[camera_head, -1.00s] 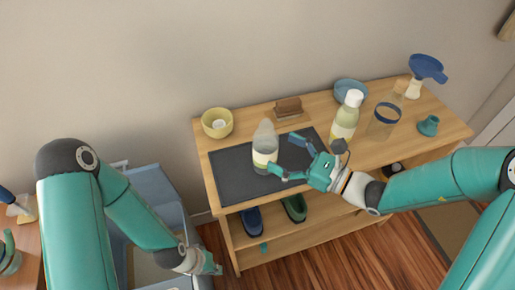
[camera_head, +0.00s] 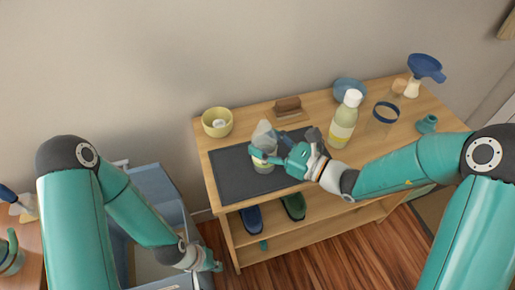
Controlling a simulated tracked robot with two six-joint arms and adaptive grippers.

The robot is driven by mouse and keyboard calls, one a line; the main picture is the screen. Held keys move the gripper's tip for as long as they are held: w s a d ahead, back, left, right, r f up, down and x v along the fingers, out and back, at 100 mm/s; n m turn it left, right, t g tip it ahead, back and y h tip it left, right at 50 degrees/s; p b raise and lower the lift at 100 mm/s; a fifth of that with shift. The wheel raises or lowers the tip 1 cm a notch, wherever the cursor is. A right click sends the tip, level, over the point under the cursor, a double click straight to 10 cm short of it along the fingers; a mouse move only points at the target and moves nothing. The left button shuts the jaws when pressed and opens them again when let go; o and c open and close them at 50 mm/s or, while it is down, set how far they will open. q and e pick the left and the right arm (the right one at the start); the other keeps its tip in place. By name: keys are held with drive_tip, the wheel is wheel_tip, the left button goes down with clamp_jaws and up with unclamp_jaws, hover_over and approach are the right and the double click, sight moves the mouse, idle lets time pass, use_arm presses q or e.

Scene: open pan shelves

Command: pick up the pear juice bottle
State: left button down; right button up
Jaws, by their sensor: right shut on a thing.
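A second bottle, pale yellow-green with a white cap (camera_head: 344,122), stands upright on the shelf top to the right, apart from the gripper. I cannot read the labels, so I cannot tell which is the pear juice. My left gripper (camera_head: 214,265) hangs low at the left of the shelf, away from both bottles; its finger gap is not clear.
A yellow bowl (camera_head: 217,122), a brown brush-like block (camera_head: 288,107) and a blue bowl (camera_head: 349,90) stand along the back. A blue-grey bin (camera_head: 155,185) is beside my left arm. Shoes sit below.

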drive_tip(key=shift+c, duration=0.8)
drive_tip(key=shift+r, duration=0.15)
